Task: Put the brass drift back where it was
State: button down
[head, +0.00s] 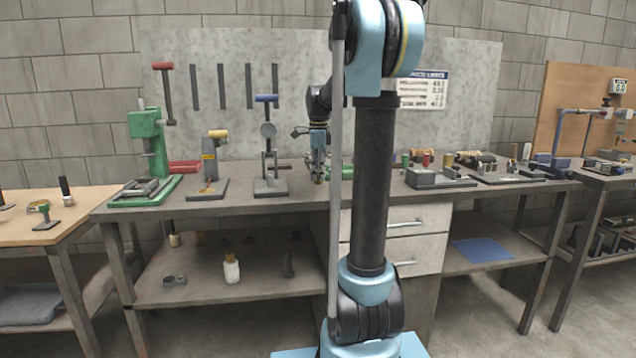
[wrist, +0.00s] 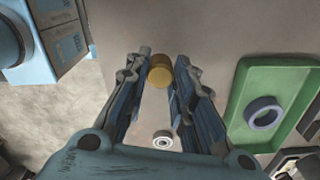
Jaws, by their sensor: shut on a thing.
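My gripper (head: 318,170) is low over the main workbench, just left of my arm column in the head view. In the wrist view its two fingers (wrist: 163,65) are shut on the brass drift (wrist: 160,77), a short golden cylinder seen end-on near the fingertips. In the head view the drift is a tiny yellowish spot under the gripper, too small to make out well. I cannot tell whether its lower end touches the bench.
In the wrist view a small bearing ring (wrist: 163,140) lies on the bench (wrist: 200,40), and a green tray (wrist: 236,105) holding a dark ring (wrist: 264,114) is at right. In the head view, a grey stand (head: 270,185) and a green press (head: 150,150) are to the left.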

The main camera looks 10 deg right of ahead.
jog(key=shift+f, duration=1.45)
jog(key=c, duration=1.4)
grip_release()
jog(key=shift+f, duration=0.1)
jog(key=shift+o, duration=0.2)
notch_tip(320, 180, up, 12)
jog(key=s+f+n+t, duration=0.1)
jog(key=s+f+n, duration=0.9)
jog(key=s+f, duration=0.4)
jog(key=s+f+n+t, duration=0.1)
jog(key=s+f+n, duration=1)
jog(key=s, duration=0.9)
notch_tip(320, 180, down, 3)
jog(key=shift+s+f, duration=0.15)
jog(key=shift+s, duration=0.25)
